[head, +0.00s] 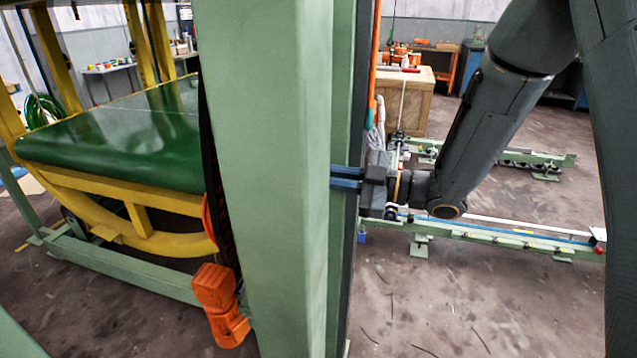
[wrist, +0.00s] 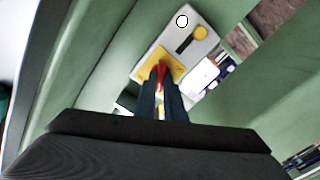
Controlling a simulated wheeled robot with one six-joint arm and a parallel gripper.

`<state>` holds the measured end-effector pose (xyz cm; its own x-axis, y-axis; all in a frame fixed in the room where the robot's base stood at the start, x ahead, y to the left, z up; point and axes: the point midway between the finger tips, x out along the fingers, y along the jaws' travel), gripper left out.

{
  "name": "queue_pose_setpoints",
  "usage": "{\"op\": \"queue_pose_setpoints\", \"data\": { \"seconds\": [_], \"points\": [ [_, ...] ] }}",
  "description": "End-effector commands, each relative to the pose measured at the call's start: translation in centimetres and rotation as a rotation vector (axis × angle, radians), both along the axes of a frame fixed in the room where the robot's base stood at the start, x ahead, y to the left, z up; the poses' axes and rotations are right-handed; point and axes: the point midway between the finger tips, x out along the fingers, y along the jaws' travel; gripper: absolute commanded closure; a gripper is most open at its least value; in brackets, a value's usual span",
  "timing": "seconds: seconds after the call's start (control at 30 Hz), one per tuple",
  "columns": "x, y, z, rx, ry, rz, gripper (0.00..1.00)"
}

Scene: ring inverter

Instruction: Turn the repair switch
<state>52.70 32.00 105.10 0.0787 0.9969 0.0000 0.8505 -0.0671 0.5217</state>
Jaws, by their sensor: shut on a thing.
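The repair switch (wrist: 160,72) is a red handle on a yellow square plate (wrist: 177,64), seen in the wrist view. The plate is on a light grey panel (wrist: 170,38). My gripper (wrist: 162,88) is shut on the red handle, with its two dark blue fingers on either side of it. In the head view my gripper (head: 346,178) reaches in from the right to the side of a green column (head: 265,170). The switch is hidden in that view. The lower part of the handle is hidden between the fingers.
The panel also carries a black bar (wrist: 184,46), a yellow round part (wrist: 201,32) and a white round part (wrist: 182,21). Left of the column stand a yellow frame with a green belt (head: 120,135) and an orange part (head: 220,300).

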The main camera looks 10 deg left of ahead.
Motion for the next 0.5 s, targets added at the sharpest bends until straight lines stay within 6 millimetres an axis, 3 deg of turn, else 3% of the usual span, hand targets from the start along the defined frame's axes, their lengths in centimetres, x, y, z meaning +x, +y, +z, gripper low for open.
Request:
{"op": "queue_pose_setpoints", "data": {
  "seconds": [0.5],
  "points": [
    [-0.07,0.02,-0.51,-0.038,-0.494,0.001,1.0]
  ]
}}
